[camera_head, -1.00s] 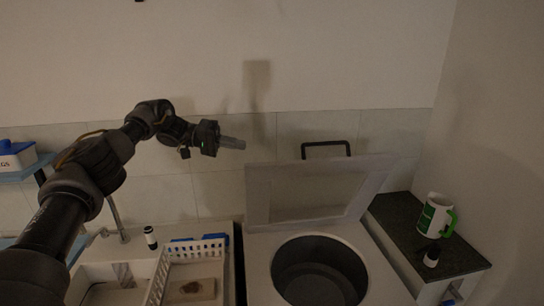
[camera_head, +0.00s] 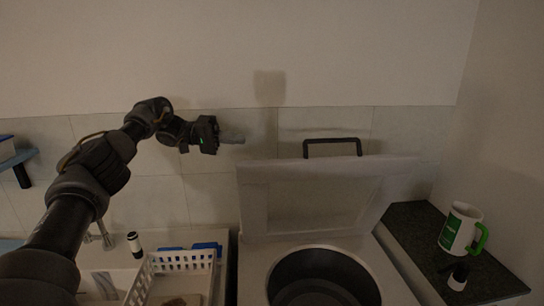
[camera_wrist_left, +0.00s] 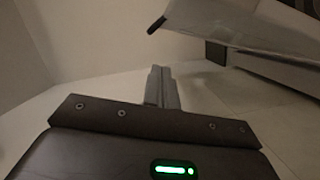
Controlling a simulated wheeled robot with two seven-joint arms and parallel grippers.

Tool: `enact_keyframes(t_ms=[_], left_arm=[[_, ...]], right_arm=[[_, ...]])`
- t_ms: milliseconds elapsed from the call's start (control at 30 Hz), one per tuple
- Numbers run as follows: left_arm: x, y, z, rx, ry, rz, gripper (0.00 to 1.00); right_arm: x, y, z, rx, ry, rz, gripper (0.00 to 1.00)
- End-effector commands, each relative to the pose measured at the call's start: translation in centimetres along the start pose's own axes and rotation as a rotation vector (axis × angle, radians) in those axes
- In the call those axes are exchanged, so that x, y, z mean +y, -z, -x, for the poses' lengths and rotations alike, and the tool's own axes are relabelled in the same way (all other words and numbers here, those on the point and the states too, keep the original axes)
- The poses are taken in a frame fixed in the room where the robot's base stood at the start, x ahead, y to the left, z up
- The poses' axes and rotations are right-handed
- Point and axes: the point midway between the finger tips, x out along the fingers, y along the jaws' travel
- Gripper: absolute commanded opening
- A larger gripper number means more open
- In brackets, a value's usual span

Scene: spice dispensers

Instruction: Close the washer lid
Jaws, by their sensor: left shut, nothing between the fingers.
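The washer (camera_head: 253,287) stands at the lower middle of the head view, its round dark drum opening (camera_head: 325,280) showing. Its lid (camera_head: 318,196) is up, tilted back toward the tiled wall, with a dark handle (camera_head: 332,141) above its upper edge. My left gripper (camera_head: 232,138) is shut and empty, left of the lid's upper left corner and apart from it in the picture. In the left wrist view the closed fingers (camera_wrist_left: 162,88) point away from the camera, and a pale panel with a dark end, probably the lid, shows at the upper right. My right gripper is not in view.
A white basket (camera_head: 178,263) with blue things by it stands left of the washer, near a small black-and-white bottle (camera_head: 134,244). A green-and-white mug (camera_head: 461,228) and another small bottle (camera_head: 458,276) stand on the dark counter (camera_head: 412,222) at right. The space above the lid is clear.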

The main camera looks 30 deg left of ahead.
Motion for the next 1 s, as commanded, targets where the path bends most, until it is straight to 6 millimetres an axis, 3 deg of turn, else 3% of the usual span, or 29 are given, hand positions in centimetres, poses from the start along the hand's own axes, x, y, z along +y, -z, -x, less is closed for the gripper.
enact_keyframes(t_ms=[233, 467, 700, 1000], left_arm=[[-0.1, 0.0, -2.4, -0.004, -0.003, -0.001, 0.00], [-0.1, -0.1, -5.8, -0.008, -0.004, 0.000, 0.00], [0.2, -0.1, -10.6, -0.008, -0.002, -0.001, 0.00], [0.0, -2.7, -10.9, -0.008, 0.000, -0.001, 0.00]], right_arm=[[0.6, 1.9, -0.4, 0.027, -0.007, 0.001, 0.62], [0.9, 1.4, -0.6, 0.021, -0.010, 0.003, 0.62], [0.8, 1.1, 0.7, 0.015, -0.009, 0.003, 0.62], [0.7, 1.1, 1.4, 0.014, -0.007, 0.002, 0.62]])
